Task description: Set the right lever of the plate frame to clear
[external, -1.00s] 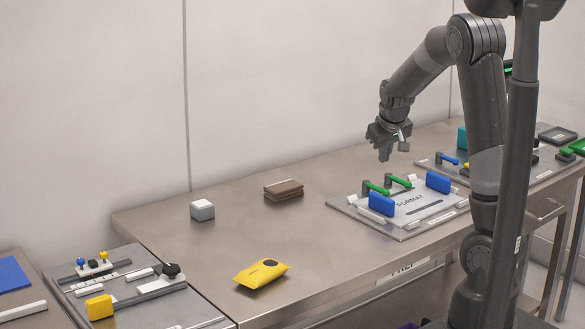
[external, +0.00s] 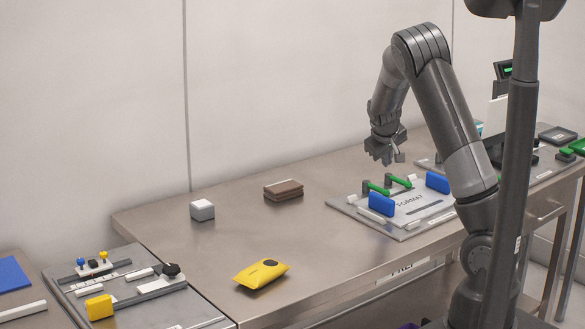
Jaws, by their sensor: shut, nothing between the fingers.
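The plate frame (external: 343,207) is a grey board with a plate marked FORMAT lying on the steel bench. Two green-handled levers stand along its back edge: one nearer the picture's left (external: 375,188) and one nearer its right (external: 399,181). Both handles point roughly toward the right of the picture, at a slight downward slant. Two blue blocks sit on the frame, one at the left (external: 381,204) and one at the right (external: 437,182). My gripper (external: 385,161) is shut and empty, pointing down just above and behind the levers, apparently apart from them.
A grey-white cube (external: 202,210), a brown stack (external: 284,190) and a yellow pouch (external: 261,273) lie on the bench (external: 330,260) to the left, with free room between them. Another fixture with a yellow block (external: 99,307) stands at lower left. Green-handled equipment (external: 573,147) is at far right.

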